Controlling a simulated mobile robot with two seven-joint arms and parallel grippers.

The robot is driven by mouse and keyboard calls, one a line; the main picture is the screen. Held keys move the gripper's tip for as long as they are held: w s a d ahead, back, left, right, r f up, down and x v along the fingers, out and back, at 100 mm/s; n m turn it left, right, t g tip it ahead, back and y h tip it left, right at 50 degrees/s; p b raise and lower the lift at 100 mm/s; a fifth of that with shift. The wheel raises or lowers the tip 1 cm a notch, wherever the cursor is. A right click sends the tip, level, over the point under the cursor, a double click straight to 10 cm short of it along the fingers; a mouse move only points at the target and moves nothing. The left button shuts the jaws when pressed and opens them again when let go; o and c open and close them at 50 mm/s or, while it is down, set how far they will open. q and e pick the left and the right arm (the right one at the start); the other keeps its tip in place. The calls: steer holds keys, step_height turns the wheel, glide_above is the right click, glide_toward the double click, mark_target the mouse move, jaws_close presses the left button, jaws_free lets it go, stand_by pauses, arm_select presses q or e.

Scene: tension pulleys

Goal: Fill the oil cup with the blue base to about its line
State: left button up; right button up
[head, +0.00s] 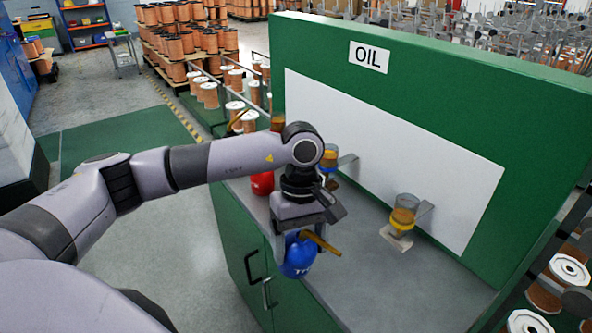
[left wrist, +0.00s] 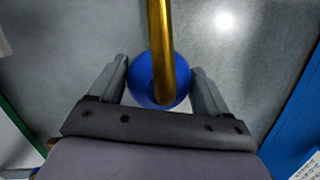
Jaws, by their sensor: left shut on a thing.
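My left gripper (head: 297,246) is shut on a blue oil can (head: 297,262) near the counter's front edge. Its brass spout (head: 322,243) points right in the head view. In the left wrist view the blue can (left wrist: 148,84) sits between the two fingers (left wrist: 160,88), and the spout (left wrist: 160,40) runs toward the top. I cannot tell whether the can touches the counter. The oil cup with the blue base (head: 329,168) is on the counter behind my wrist, which partly hides it; its line and oil level are not readable. My right gripper is out of view.
A cup with a yellow base (head: 402,222) stands farther right by the white panel (head: 400,150). A red can (head: 262,184) stands left, behind my arm. The green back wall carries an OIL sign (head: 369,57). The front right counter (head: 400,295) is clear.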

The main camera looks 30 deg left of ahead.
arm_select(q)
steer(key=w+a+r+n+t+y+b, duration=0.1)
steer(key=w+a+r+n+t, duration=0.1)
steer(key=n, duration=1.1)
steer(key=w+a+r+n+t+b, duration=0.1)
steer(key=w+a+r+n+t, duration=0.2)
steer(key=n, duration=1)
steer(key=w+r+t, duration=0.1)
steer(key=w+r, duration=0.2)
steer(key=r, duration=0.2)
steer(key=shift+a+n+t+y+b, duration=0.25)
steer(key=shift+n+t+y+b, duration=0.05)
steer(key=shift+n+y, duration=0.1)
